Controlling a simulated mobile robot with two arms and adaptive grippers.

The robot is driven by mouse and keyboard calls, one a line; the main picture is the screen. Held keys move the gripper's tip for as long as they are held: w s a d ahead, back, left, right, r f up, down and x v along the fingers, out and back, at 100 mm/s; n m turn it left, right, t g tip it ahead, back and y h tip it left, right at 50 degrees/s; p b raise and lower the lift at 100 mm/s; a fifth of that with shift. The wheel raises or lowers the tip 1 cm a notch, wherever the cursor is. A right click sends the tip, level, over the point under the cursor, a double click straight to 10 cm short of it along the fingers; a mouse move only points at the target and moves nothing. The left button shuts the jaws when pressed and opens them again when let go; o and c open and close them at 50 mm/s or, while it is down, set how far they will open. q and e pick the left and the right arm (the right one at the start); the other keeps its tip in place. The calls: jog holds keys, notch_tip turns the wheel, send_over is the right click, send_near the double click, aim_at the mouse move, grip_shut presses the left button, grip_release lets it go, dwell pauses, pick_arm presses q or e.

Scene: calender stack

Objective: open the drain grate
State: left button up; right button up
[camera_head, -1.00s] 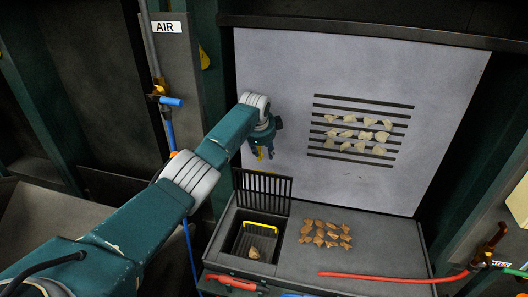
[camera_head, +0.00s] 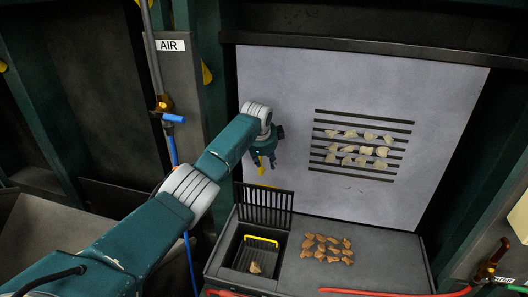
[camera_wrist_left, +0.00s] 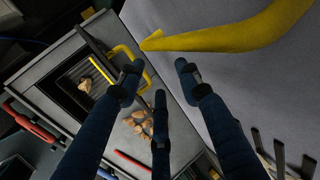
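The drain grate (camera_head: 264,203) is a black barred panel. It stands upright at the back edge of a square opening in the grey bench. The opening is uncovered; inside are a ribbed dark floor, a yellow handle (camera_head: 261,240) and a tan lump (camera_head: 255,267). My left gripper (camera_head: 264,161) is above and behind the grate, in front of the grey panel, apart from the grate. In the left wrist view its blue fingers (camera_wrist_left: 158,95) are spread with nothing between them. A dark bar there looks like the grate seen edge-on. My right gripper is not in view.
Several brown pieces (camera_head: 326,248) lie right of the opening. The grey panel (camera_head: 270,80) behind has black slats with pale pieces. A red hose (camera_head: 375,292) runs along the front. A yellow curved piece (camera_wrist_left: 235,30) is close to the wrist camera; I cannot tell what it belongs to.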

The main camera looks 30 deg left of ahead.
pick_arm(q)
jog(key=v, duration=1.1)
jog(key=shift+s, duration=0.1)
